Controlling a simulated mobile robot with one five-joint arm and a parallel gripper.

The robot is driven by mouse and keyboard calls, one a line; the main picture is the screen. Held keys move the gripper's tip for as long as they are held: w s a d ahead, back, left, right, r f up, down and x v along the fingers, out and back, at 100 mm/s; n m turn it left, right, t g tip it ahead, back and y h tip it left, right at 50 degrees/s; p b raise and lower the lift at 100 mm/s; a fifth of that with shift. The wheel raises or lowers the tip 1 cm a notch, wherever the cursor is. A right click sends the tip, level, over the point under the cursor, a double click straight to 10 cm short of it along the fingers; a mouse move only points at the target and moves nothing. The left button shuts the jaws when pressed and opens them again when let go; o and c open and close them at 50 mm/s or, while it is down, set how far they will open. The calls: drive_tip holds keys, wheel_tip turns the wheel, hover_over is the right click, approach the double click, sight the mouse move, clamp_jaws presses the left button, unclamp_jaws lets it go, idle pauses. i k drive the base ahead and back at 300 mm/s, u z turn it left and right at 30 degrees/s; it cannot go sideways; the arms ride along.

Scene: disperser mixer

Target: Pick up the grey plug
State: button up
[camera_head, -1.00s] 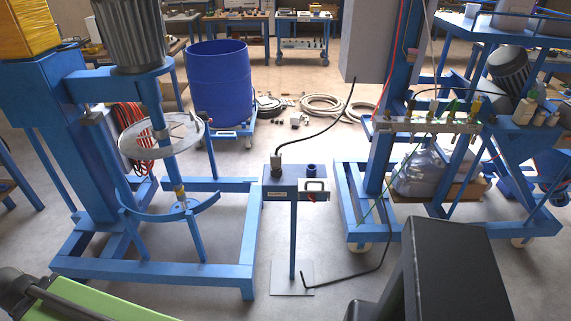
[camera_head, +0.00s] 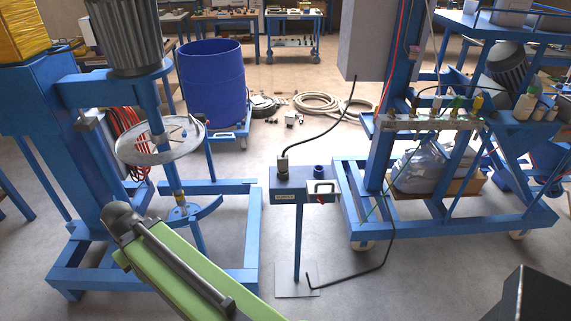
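The grey plug (camera_head: 283,168) sits upright on the left side of the top of a small blue stand (camera_head: 299,199). A black cable runs from the plug's top up to the right, to the grey cabinet. My green arm link reaches up from the bottom edge, left of and in front of the stand. My gripper cannot be made out in the view, and nothing touches the plug.
The mixer frame (camera_head: 160,282) stands at left with a round metal ring (camera_head: 135,152). A blue wheeled frame (camera_head: 420,231) stands at right.

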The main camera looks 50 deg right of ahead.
sight(283, 163)
drive_tip(key=u, duration=0.05)
drive_tip(key=i, duration=1)
drive_tip(key=z, duration=0.05)
